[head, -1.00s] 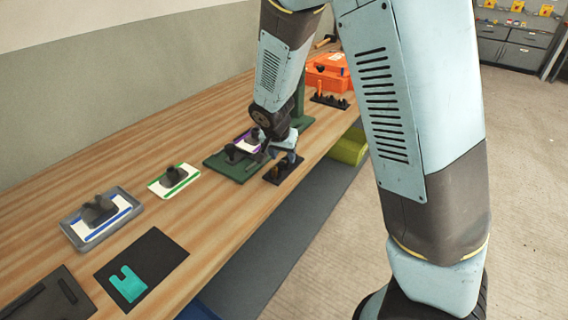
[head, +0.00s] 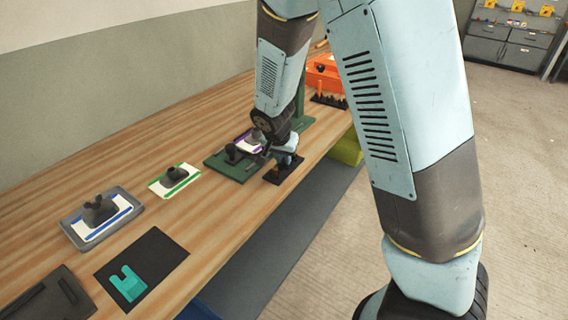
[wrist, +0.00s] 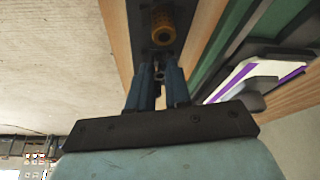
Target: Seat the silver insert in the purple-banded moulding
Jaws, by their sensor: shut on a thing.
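The purple-banded moulding (head: 243,143) is white with a dark lump on top and sits on a green fixture board (head: 231,170). It also shows at the right of the wrist view (wrist: 262,76). My gripper (head: 287,162) is over a small black rack (head: 271,178) at the bench's front edge, beside the green board. In the wrist view, the blue fingers of my gripper (wrist: 159,76) are shut on a small silver piece (wrist: 160,69), apparently the silver insert, mostly hidden between them. I cannot tell whether it is clear of the rack.
A ribbed orange-brown cylinder (wrist: 163,25) stands on the rack just beyond the fingertips. Green-banded (head: 174,180) and blue-banded (head: 102,216) mouldings lie to the left. An orange case (head: 324,73) and another black rack (head: 329,101) are behind. Bare wood lies between.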

